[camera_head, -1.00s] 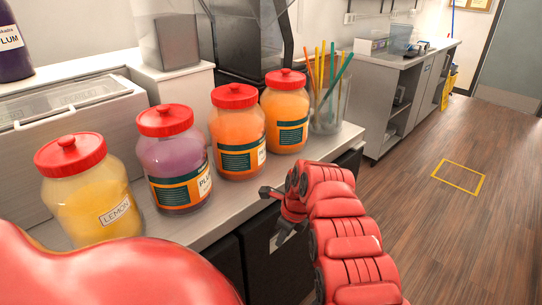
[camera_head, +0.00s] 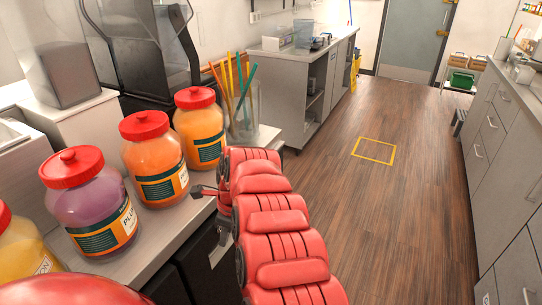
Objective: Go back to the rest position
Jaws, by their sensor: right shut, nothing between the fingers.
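My right gripper (camera_head: 204,192) shows just left of the end of my red right arm, by the front edge of the counter, near the orange jar closest to it. It is small and partly hidden by the arm; it is shut and empty. My left gripper is not in view; a red rounded part of my body shows at the bottom left.
Jars with red lids stand along the counter (camera_head: 165,232): a yellow one (camera_head: 25,250), a purple one (camera_head: 88,205) and two orange ones (camera_head: 152,160). A glass of coloured straws (camera_head: 242,110) stands behind. The wooden floor (camera_head: 400,210) with a yellow square (camera_head: 375,151) is clear.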

